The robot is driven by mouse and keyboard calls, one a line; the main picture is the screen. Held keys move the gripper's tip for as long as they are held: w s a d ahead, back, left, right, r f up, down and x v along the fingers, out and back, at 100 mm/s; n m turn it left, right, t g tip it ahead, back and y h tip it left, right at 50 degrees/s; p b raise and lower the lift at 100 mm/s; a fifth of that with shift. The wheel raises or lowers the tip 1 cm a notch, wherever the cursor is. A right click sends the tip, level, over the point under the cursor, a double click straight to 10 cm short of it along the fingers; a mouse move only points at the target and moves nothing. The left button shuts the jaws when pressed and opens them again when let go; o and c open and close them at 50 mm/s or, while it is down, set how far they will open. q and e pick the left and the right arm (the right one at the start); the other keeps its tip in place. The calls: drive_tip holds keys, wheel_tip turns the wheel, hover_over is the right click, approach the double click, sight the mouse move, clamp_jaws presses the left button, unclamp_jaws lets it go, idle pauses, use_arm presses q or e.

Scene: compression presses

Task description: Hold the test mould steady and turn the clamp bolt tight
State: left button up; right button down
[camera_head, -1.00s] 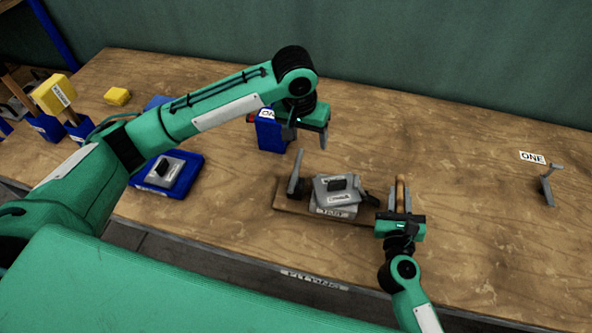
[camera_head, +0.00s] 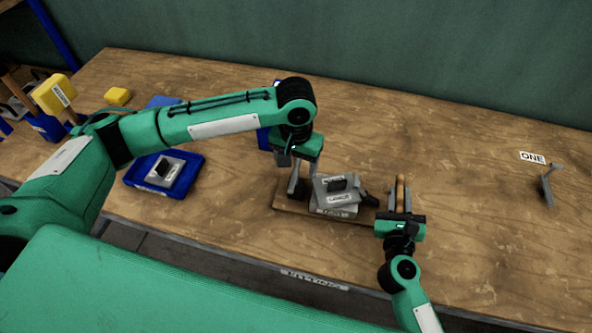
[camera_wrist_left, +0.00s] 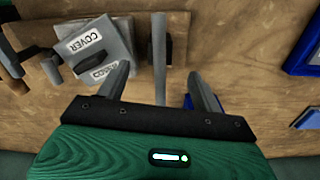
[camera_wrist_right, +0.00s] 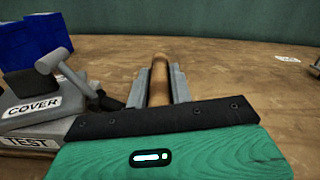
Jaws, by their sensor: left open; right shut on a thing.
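The grey test mould (camera_head: 332,210) lies on a wooden board, with a grey block labelled COVER (camera_head: 338,190) on top; both show in the left wrist view. My left gripper (camera_head: 298,190) is open at the board's left end. In the left wrist view a slim grey bar (camera_wrist_left: 159,60) stands between its fingers, one finger passing close to the mould's side. My right gripper (camera_head: 400,190) is shut on a wooden handle (camera_wrist_right: 159,80) at the board's right end. A grey T-shaped lever (camera_wrist_right: 72,75) sits between that handle and the cover; I cannot tell if it is the clamp bolt.
A blue tray (camera_head: 193,180) holding another grey block stands left of the board. A blue holder (camera_head: 264,140) is partly hidden behind my left wrist. A grey bracket (camera_head: 546,187) stands by the ONE label (camera_head: 533,157) at right. Table between is clear.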

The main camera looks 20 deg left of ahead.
sight(296, 168)
use_arm(q)
drive_tip(key=shift+f, duration=1.95)
